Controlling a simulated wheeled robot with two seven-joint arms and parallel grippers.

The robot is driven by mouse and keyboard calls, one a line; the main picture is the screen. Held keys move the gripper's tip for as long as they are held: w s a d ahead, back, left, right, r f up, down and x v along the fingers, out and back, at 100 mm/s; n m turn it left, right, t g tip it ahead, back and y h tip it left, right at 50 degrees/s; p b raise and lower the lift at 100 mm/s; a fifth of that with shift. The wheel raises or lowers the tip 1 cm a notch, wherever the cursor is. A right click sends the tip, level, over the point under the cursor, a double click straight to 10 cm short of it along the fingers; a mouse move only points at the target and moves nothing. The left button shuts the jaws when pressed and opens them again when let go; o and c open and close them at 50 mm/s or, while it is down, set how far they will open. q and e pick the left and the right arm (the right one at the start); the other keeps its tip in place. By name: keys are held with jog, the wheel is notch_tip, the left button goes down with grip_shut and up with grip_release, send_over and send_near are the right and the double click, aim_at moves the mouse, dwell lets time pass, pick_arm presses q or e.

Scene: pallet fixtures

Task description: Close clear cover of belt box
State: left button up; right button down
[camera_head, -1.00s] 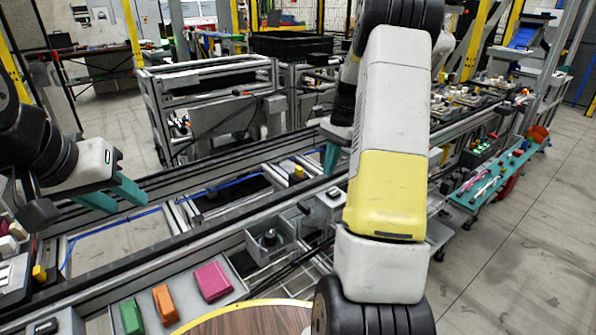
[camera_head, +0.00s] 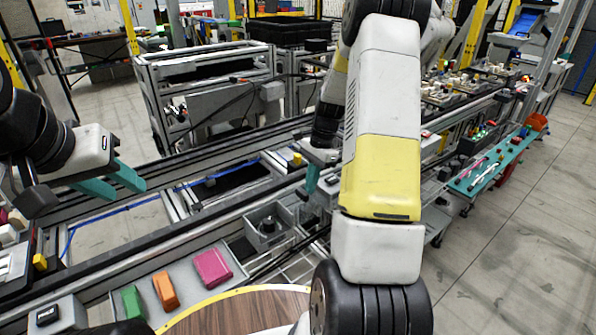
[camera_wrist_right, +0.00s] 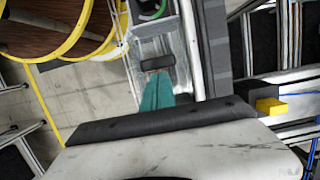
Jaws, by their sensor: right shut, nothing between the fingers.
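My right gripper (camera_wrist_right: 157,88) is shut and empty, its teal fingers together. In the right wrist view, it points at a pale, see-through-looking panel with a dark bar (camera_wrist_right: 158,63) across it just beyond the fingertips. A green belt loop (camera_wrist_right: 152,8) shows at the top of that view, in what seems to be the belt box. I cannot tell whether the fingers touch the panel or how far the cover is open. In the head view, the right fingers (camera_head: 312,180) show left of my large arm link, which hides the belt box area. My left gripper (camera_head: 127,190) is open and empty over the rails.
A grey box with a dark round part (camera_head: 268,226) stands left of my right arm. Green (camera_head: 131,301), orange (camera_head: 166,290) and pink (camera_head: 212,268) blocks lie in a tray. A round wooden table (camera_head: 245,308) is in front. Long conveyor rails cross the scene.

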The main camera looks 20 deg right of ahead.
jog(key=s+a, duration=0.1)
jog(key=a, duration=0.3)
jog(key=s+a, duration=0.2)
jog(key=a, duration=0.2)
jog(key=s+a, duration=0.1)
jog(key=a, duration=0.3)
jog(key=shift+s, duration=0.15)
jog(key=shift+a, duration=0.15)
